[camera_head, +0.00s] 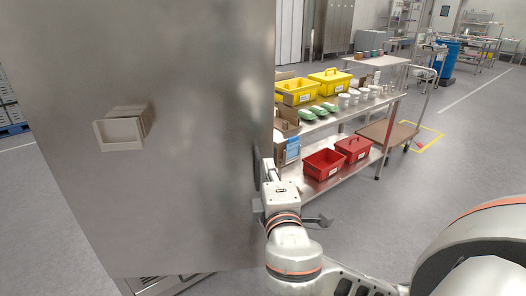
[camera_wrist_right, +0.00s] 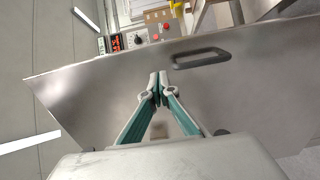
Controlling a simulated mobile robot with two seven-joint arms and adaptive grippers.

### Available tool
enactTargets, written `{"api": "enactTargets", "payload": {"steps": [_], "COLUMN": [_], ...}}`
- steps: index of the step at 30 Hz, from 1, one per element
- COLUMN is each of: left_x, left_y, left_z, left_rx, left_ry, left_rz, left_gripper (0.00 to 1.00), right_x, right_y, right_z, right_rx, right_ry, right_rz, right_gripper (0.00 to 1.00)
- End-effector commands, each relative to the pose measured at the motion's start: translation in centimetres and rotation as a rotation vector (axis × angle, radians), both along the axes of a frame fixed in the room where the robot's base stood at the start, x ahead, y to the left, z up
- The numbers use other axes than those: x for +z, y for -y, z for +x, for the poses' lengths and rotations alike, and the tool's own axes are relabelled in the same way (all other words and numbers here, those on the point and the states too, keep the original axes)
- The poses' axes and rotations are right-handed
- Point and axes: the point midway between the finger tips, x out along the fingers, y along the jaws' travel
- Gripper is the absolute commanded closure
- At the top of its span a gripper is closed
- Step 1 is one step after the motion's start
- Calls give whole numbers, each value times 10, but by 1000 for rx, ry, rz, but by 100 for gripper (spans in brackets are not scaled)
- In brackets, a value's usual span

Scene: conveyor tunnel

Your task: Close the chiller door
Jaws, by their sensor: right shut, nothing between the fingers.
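A large stainless steel panel (camera_head: 200,130), which looks like the chiller door, fills the left of the head view. A small beige block-like fitting (camera_head: 120,132) is on its face. My right gripper (camera_head: 260,170) is at the panel's right edge, its tips partly hidden. In the right wrist view its two teal fingers (camera_wrist_right: 158,88) are shut with nothing between them, in front of a steel surface (camera_wrist_right: 100,80). A dark bar handle (camera_wrist_right: 202,58) is on that surface, to the right of and above the fingertips. I cannot tell whether the fingers touch the steel. My left gripper is not in view.
A steel cart (camera_head: 340,118) with yellow bins (camera_head: 328,82) and red bins (camera_head: 325,162) stands right of the panel. A control box with a red display (camera_wrist_right: 116,43) shows behind the steel surface. Grey floor (camera_head: 390,200) is clear in front of the cart.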

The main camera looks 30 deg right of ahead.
Motion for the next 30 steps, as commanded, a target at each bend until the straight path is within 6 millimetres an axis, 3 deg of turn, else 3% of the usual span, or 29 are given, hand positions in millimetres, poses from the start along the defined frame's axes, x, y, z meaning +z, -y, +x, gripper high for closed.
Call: {"api": "enactTargets", "payload": {"steps": [4,15,21,30], "left_x": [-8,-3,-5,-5], "left_y": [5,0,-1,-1], "left_z": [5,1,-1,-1], "left_rx": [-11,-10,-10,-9], "left_ry": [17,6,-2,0], "left_rz": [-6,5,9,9], "left_gripper": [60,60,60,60], "right_x": [-2,1,0,-1], "right_y": [14,42,49,50], "right_z": [27,86,102,104], "right_rx": [-4,-2,-1,0], "right_ry": [4,1,0,-1], "right_rz": [-4,-4,-1,0], "right_gripper": [100,100,100,100]}}
